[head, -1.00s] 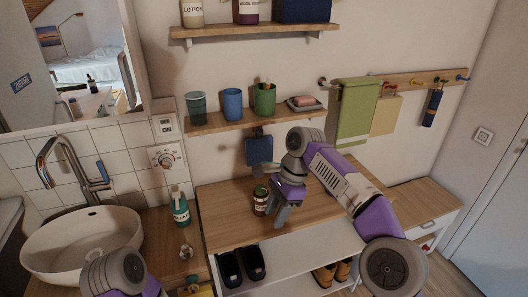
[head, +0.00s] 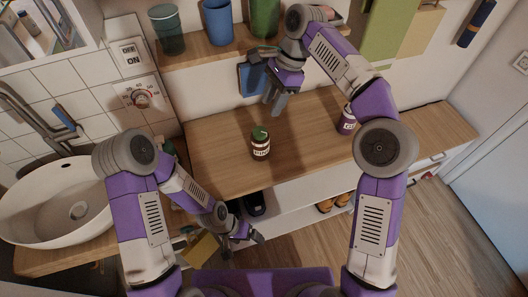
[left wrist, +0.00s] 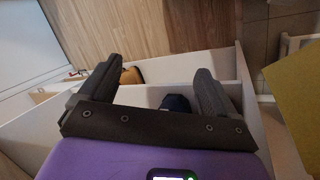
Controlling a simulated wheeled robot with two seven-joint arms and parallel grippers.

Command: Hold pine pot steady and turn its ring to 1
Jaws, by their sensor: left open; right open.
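The pine pot (head: 260,146), a small dark jar with a green top and a pale label, stands upright on the wooden bench top (head: 215,150). The ring's setting is too small to read. My right gripper (head: 276,103) is open and empty, behind and above the pot, apart from it. My left gripper (head: 252,238) is open and low in front of the bench, below the top's front edge. In the left wrist view its two fingers (left wrist: 150,88) are spread with nothing between them; the pot does not show there.
A purple jar (head: 347,120) stands on the bench, partly behind my right arm. Cups stand on a shelf (head: 190,55) above. Dark shoes (head: 254,204) and brown shoes (head: 334,202) sit in the rack below. A basin (head: 75,215) is at left. Bench top around the pot is clear.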

